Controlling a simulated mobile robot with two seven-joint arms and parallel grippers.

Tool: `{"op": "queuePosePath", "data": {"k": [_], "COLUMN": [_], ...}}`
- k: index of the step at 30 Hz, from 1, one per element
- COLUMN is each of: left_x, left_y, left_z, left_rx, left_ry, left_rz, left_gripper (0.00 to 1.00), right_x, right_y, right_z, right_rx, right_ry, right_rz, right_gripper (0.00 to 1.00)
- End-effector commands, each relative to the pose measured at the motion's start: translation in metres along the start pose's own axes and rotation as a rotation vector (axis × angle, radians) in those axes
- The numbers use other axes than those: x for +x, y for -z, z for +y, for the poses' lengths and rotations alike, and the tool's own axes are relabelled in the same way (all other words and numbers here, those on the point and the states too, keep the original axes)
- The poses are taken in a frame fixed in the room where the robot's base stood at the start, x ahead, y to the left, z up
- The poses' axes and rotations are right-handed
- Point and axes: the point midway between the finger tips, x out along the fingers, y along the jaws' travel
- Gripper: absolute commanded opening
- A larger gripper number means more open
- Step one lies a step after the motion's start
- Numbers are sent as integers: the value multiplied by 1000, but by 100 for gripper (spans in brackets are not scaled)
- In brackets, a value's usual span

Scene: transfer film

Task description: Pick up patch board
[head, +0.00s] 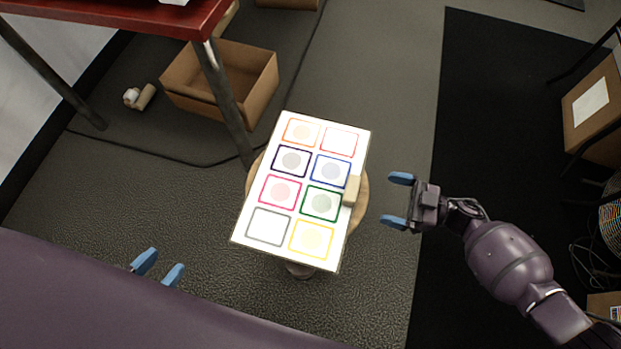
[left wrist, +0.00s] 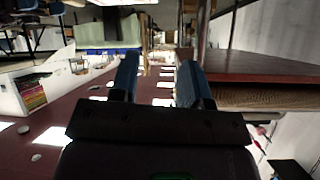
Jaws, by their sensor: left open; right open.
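The white patch board (head: 261,205) lies on a small round wooden stool (head: 361,205), reaching past its edge. It bears two columns of coloured square outlines, several with a pale round patch inside. A tan block (head: 352,190) sits at its right edge. My right gripper (head: 400,200) is open and empty, to the right of the board, its fingers pointing at the tan block with a gap between. My left gripper (head: 158,268) is open and empty at the lower left, away from the board; its two blue fingers also show in the left wrist view (left wrist: 158,80).
A red-topped table (head: 120,12) with metal legs stands at upper left, one leg close to the stool. An open cardboard box (head: 222,80) is on the floor beside it. A black mat (head: 500,110) covers the floor at right. Another cardboard box (head: 595,110) stands at far right.

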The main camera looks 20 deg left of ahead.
Motion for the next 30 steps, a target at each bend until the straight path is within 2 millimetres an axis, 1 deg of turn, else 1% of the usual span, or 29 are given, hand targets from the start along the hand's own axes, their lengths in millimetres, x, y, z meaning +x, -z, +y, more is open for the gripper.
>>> {"op": "queuePosePath", "data": {"k": [5,12,20,27,30], "left_x": [0,0,0,1,1], "left_y": [0,-1,-1,-5,-3], "left_z": [0,-1,-1,-1,-2], "left_rx": [-2,-8,-13,-24,-28], "left_ry": [1,4,6,7,11], "left_rz": [6,16,27,47,61], "left_gripper": [43,43,43,43,43], "right_x": [16,49,65,97,106], "right_y": [1,0,1,1,2], "right_z": [0,0,-1,-4,-4], "right_rx": [-1,1,-1,2,0], "right_ry": [6,3,3,3,2], "right_rz": [3,3,3,3,3], "right_gripper": [100,100,100,100,100]}}
